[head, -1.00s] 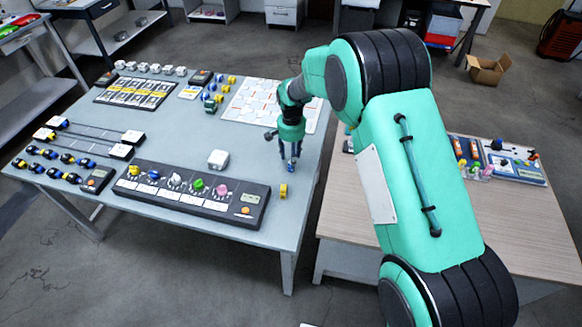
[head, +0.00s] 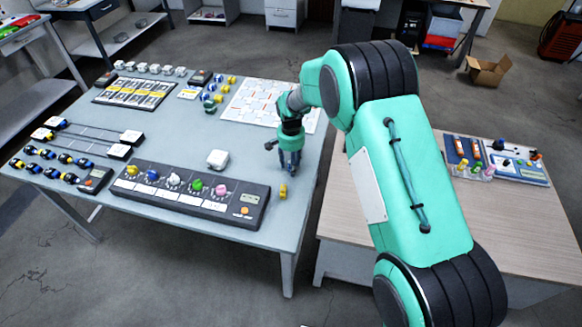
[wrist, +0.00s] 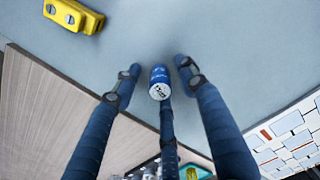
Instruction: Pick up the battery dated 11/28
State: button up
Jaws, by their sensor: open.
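A small blue cylinder (wrist: 158,76) with a white printed top stands on the table in the wrist view. It looks like a battery, but its print is too small to read as a date. My gripper (wrist: 156,74) is open, with blue fingers on the left and right of the cylinder and a third finger below it in the picture. Gaps show between the side fingers and the cylinder. In the head view my gripper (head: 289,170) points down near the table's right edge, and its fingers hide the cylinder.
A yellow block (wrist: 73,14) lies close by; it also shows in the head view (head: 283,191). A white box (head: 217,158) and a dark panel with coloured knobs (head: 145,192) are to the left. A white patterned board (head: 255,100) lies behind. A wooden table (head: 345,215) stands right.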

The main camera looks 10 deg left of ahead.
grip_shut()
dwell(0.5)
jog(key=shift+r, duration=0.75)
notch_tip(320, 180, up, 2)
jog(key=shift+r+p, duration=0.1)
jog(key=shift+p, duration=0.55)
jog(key=s+d+p, duration=0.1)
jog(key=s+d, duration=0.1)
jog(key=s, duration=0.2)
jog(key=s+d+r, duration=0.1)
jog(key=s+d, duration=0.2)
jog(key=s, duration=0.2)
jog(key=s+d+p, duration=0.1)
jog(key=s+d, duration=0.1)
jog(key=s, duration=0.3)
jog(key=shift+d+r+p, duration=0.15)
jog(key=shift+d+p, duration=0.2)
